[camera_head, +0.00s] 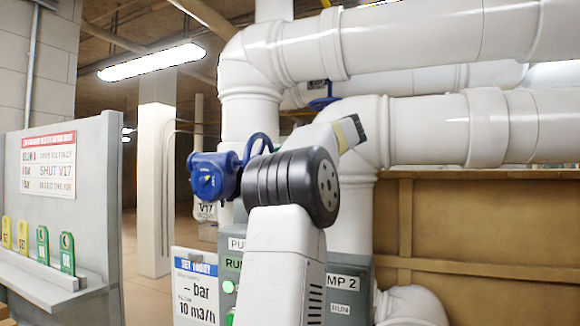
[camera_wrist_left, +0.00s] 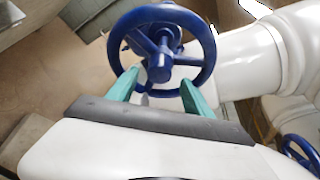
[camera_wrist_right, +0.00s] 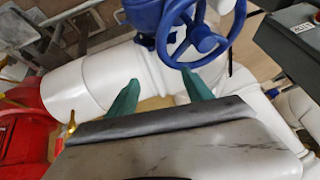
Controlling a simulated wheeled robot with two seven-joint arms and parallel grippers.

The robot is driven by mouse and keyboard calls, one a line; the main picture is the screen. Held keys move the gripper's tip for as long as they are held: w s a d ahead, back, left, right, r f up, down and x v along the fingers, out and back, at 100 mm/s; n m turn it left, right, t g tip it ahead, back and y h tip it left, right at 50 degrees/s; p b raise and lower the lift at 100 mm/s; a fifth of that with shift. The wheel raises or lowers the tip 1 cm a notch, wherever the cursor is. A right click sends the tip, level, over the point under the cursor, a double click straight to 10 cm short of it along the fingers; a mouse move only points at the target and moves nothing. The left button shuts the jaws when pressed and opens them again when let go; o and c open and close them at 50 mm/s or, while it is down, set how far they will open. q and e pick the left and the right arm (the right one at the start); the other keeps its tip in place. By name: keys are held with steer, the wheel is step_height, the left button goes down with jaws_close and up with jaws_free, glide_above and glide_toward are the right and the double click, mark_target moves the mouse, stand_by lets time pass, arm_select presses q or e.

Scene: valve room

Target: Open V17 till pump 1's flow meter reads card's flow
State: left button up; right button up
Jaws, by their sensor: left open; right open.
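In the head view a blue valve (camera_head: 212,176) with a tag reading V17 (camera_head: 206,210) sits behind my arm, its handwheel (camera_head: 258,147) partly hidden. The card (camera_head: 195,290) below reads 10 m3/h; its bar value is a dash. My left gripper (camera_wrist_left: 160,80) is open, its teal fingertips at the near rim of a blue handwheel (camera_wrist_left: 160,45); contact is unclear. My right gripper (camera_wrist_right: 160,80) is open and empty, just below another view of a blue handwheel (camera_wrist_right: 200,38). I cannot tell which valve each wrist view shows. Pump 1's flow meter is not identifiable.
Large white pipes (camera_head: 420,40) cross above and behind. A second blue handwheel (camera_head: 323,101) sits on them. A box marked for pump 2 (camera_head: 345,285) stands behind my arm. A shelf (camera_head: 45,285) with tags stands left under a sign (camera_head: 48,165). A red part (camera_wrist_right: 25,130) is at right wrist view's left.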

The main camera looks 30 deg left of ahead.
arm_select(q)
steer(key=x, duration=0.7)
steer(key=shift+d, duration=0.1)
jaws_close()
